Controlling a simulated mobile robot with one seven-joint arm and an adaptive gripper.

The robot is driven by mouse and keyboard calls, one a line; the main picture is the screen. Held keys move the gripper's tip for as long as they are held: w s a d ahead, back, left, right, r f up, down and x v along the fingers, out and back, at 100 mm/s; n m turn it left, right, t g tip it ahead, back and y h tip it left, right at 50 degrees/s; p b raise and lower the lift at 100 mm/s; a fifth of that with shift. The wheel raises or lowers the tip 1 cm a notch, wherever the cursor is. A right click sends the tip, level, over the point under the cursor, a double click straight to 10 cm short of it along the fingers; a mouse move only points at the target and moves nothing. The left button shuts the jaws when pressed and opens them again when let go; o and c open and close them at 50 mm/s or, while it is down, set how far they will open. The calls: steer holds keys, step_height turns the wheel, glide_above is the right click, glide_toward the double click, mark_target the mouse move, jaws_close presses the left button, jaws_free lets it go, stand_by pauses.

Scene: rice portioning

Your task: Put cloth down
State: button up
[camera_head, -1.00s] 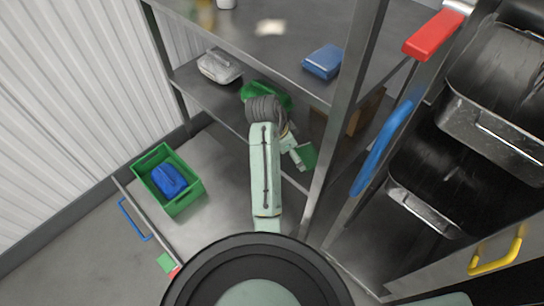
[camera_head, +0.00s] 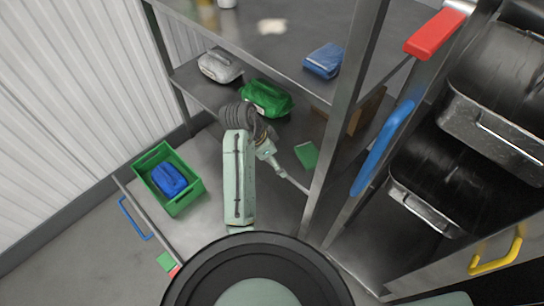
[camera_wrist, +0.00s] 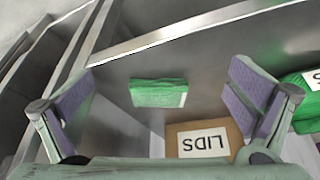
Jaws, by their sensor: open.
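A folded green cloth (camera_head: 306,155) lies on the grey metal surface under the shelf, left of the rack's upright post. In the wrist view the green cloth (camera_wrist: 158,93) lies flat and whole in front of my gripper (camera_wrist: 163,82). The two purple-padded fingers stand wide apart with nothing between them. In the head view my gripper (camera_head: 268,158) is just left of the cloth, apart from it.
A green crate (camera_head: 190,200) with a blue bundle stands left of my arm. A green bag (camera_head: 266,98) and a white bag (camera_head: 219,66) lie on the shelf. A cardboard box labelled LIDS (camera_wrist: 228,131) stands near the cloth.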

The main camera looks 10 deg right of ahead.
steer(key=shift+s+a, duration=0.1)
steer(key=shift+a, duration=0.25)
